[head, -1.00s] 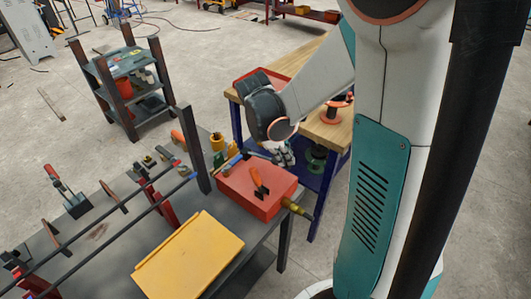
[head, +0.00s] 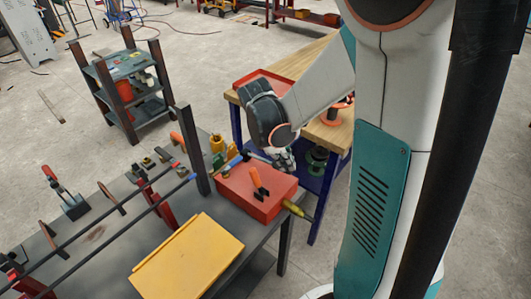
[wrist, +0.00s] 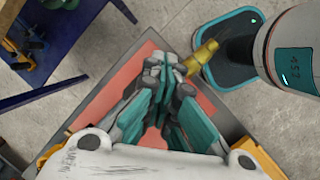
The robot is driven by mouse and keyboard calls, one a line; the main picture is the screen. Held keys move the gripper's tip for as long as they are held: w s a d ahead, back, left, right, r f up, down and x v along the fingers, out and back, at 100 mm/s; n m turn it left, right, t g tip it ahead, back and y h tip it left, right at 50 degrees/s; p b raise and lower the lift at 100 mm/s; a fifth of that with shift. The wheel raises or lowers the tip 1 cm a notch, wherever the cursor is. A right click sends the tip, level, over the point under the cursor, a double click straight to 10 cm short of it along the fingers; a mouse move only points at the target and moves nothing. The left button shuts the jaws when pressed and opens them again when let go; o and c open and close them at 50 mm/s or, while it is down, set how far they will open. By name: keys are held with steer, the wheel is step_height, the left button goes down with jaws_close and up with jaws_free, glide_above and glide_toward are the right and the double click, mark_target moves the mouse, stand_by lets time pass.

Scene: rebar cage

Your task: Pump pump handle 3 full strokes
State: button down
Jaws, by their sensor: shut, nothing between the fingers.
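A red box-shaped body (head: 252,205) sits on the dark bench near its right end, with a yellow-green fitting (head: 293,208) on its right side. A rod with a blue part (head: 232,161) lies along its far edge; I cannot tell whether this is the pump handle. In the wrist view my gripper (wrist: 167,66) is shut and empty, over the red surface (wrist: 105,104). The yellow fitting also shows there (wrist: 203,57).
An orange-handled tool (head: 260,182) lies on the red body. A yellow panel (head: 190,257) and long dark bars lie on the bench (head: 95,240). A dark post (head: 193,150) stands just left of the red body. A wooden-topped table (head: 320,130) with blue legs is behind.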

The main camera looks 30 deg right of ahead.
steer(key=shift+s+f+b, duration=0.1)
steer(key=shift+f+b, duration=0.3)
steer(key=shift+f, duration=0.25)
steer(key=shift+f+b, duration=0.3)
steer(key=shift+b, duration=0.05)
step_height(320, 180, up, 9)
steer(key=w+a+p, duration=0.1)
steer(key=w+p, duration=0.2)
steer(key=p, duration=0.3)
steer(key=shift+f, duration=0.15)
steer(key=shift+s, duration=0.1)
stand_by(0.3)
steer(key=s+a+r+m+t+y, duration=0.1)
steer(key=s+a+r+m+t, duration=0.3)
steer(key=a, duration=0.3)
steer(key=s+a+r+m+t+y+b, duration=0.1)
steer(key=s+a+r+m+t+y, duration=0.1)
steer(key=s+a+r+m+t, duration=0.2)
steer(key=shift+s+a+r+m+t+y, duration=0.3)
steer(key=shift+s+a+r+m, duration=0.65)
steer(key=shift+s+a+m, duration=0.6)
